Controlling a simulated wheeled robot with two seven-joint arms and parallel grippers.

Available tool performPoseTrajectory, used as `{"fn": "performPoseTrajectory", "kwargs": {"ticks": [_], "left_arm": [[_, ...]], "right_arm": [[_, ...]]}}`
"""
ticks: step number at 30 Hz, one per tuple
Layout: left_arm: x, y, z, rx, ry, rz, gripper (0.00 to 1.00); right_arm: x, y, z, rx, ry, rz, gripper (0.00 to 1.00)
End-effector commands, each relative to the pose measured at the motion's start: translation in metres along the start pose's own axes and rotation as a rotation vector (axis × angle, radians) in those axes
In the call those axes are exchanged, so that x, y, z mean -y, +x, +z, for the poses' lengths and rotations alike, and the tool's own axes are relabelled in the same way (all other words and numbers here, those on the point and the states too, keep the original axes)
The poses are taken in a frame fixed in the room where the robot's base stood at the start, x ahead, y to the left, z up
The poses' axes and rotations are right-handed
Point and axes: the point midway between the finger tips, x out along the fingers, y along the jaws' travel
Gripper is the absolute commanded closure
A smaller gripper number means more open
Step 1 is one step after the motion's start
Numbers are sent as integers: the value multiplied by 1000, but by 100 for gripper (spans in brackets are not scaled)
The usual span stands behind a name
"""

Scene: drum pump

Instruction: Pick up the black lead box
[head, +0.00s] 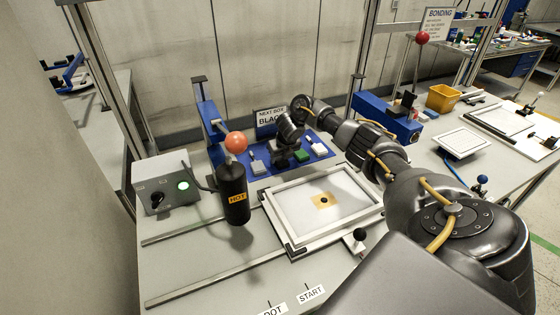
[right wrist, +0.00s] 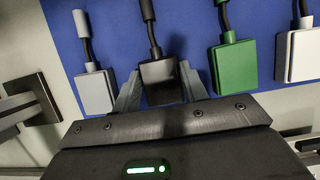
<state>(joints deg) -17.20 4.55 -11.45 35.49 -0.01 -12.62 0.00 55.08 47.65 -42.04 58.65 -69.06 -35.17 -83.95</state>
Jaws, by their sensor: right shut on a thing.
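The black lead box (right wrist: 161,82) lies on the blue mat (right wrist: 190,22) in the right wrist view, with its dark cable running up from its top. My right gripper (right wrist: 160,88) has one finger on each side of the box and is shut on it. In the head view my right gripper (head: 283,158) reaches down over the blue mat (head: 262,168) and hides the black box. I cannot tell whether the box is clear of the mat. My left gripper is not in view.
A grey box (right wrist: 95,92) sits left of the black one; a green box (right wrist: 233,66) and a white box (right wrist: 300,55) sit close on the right. A framed plate (head: 290,190) and a black HOT cylinder (head: 234,195) stand nearer. A sign (head: 268,120) reads NEXT BOX BLACK, partly hidden.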

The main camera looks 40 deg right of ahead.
Motion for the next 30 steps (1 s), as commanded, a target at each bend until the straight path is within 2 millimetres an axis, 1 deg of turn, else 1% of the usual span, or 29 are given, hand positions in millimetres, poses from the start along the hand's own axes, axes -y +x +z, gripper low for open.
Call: {"fn": "performPoseTrajectory", "kwargs": {"ticks": [8,11,14,15,17,21,22,23,25,27,30], "left_arm": [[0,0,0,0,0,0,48],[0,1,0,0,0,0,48],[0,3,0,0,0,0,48],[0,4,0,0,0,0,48],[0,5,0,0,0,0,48],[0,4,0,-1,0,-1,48],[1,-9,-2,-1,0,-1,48],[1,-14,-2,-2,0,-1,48],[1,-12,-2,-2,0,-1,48],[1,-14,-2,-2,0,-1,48],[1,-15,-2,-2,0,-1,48]], "right_arm": [[0,-4,2,2,0,1,80],[0,-11,6,3,0,1,80],[0,-24,12,5,0,1,80],[0,-31,14,5,0,1,80],[4,-42,9,5,-3,1,80],[16,-84,-2,6,-5,-4,80],[19,-100,0,8,-6,-6,80],[21,-110,-3,6,-6,-6,80],[27,-116,-17,3,-4,-5,80],[33,-127,-28,2,-3,-4,80],[39,-141,-42,1,-2,-3,80]]}}
